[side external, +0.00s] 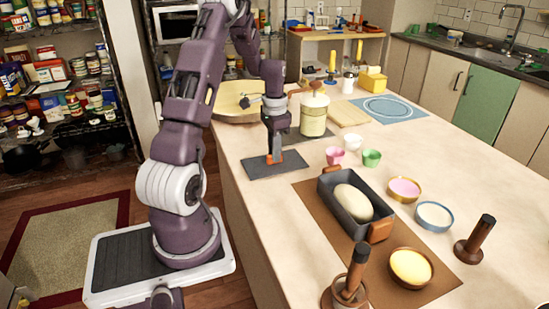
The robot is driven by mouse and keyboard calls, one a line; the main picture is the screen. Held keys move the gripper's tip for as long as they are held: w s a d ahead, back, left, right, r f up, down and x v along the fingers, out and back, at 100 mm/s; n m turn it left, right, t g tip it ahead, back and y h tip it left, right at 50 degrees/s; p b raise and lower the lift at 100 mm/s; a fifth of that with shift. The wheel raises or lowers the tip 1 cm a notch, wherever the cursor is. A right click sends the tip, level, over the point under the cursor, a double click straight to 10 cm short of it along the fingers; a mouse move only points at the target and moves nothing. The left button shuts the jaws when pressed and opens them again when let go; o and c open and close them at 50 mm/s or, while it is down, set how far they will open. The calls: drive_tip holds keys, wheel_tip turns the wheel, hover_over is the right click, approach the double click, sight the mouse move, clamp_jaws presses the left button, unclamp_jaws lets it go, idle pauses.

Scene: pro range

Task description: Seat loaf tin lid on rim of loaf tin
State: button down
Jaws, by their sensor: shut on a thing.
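The loaf tin (336,203) is a dark, open, oblong tin with brown end handles. It stands on a brown mat, with a pale dough loaf (352,201) inside. The loaf tin lid (258,168) appears as a dark flat rectangle with an orange-brown handle, left of the tin near the counter's left edge. My gripper (275,158) points down and is shut on the lid's handle. I cannot tell whether the lid rests on the counter or hangs just above it. The fingers partly hide the handle.
Bowls (435,215) sit right of the tin, and another (410,265) in front. Upright brown-handled tools (475,240) flank the front. A lidded canister (313,116) stands behind my gripper. The right counter is clear.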

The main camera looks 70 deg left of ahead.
wheel_tip(320, 180, up, 7)
drive_tip(key=shift+r, duration=0.1)
idle(1.7)
drive_tip(key=w+d+r+m, duration=0.1)
drive_tip(key=w+d+m, duration=0.2)
drive_tip(key=d+m, duration=0.3)
drive_tip(key=w+d+r+m, duration=0.2)
drive_tip(key=w+d+m, duration=0.2)
drive_tip(key=d, duration=0.6)
drive_tip(key=w+d+r+m, duration=0.2)
drive_tip(key=w+d+m, duration=0.2)
drive_tip(key=d+m, duration=0.4)
drive_tip(key=shift+d+r, duration=0.15)
drive_tip(key=shift+d, duration=0.4)
drive_tip(key=shift+f, duration=3.4)
drive_tip(key=shift+f, duration=0.25)
